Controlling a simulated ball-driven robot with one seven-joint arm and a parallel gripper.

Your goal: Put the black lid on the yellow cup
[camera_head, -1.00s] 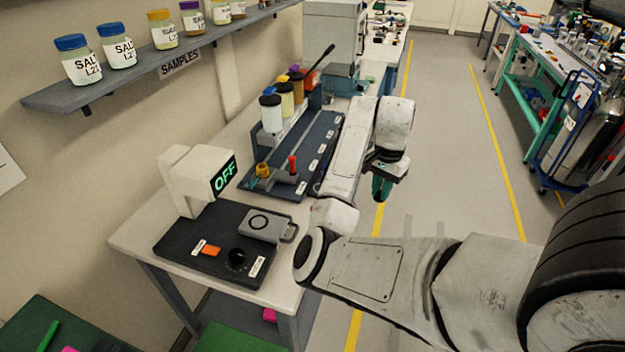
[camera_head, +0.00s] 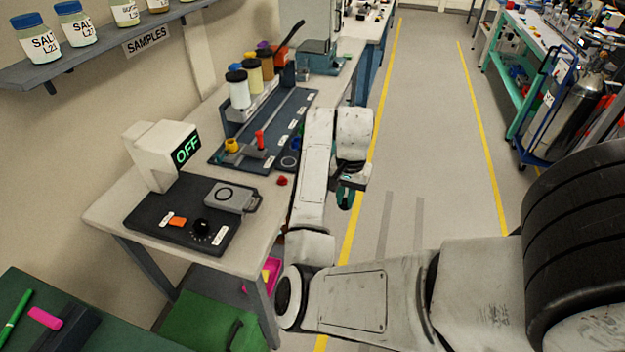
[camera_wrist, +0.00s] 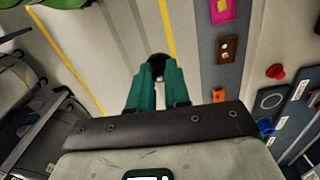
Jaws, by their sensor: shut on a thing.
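My gripper (camera_wrist: 158,85) has teal fingers. In the wrist view they are closed on a dark round thing, apparently the black lid (camera_wrist: 158,61), which shows just beyond the fingertips. In the head view my gripper (camera_head: 346,194) hangs over the floor, right of the bench; the lid is not clear there. I cannot pick out the yellow cup with certainty. A small yellow piece (camera_head: 232,145) sits on the dark rack base, and a pale yellow container (camera_head: 253,78) stands in the rack behind it. My gripper is apart from both.
The bench (camera_head: 105,212) holds a dark panel with an orange switch (camera_head: 177,221), an OFF display box (camera_head: 187,149) and a red knob (camera_head: 282,180). A shelf of jars (camera_head: 110,42) hangs on the left wall. The aisle floor (camera_head: 420,120) is clear; a cart with cylinders (camera_head: 550,110) stands right.

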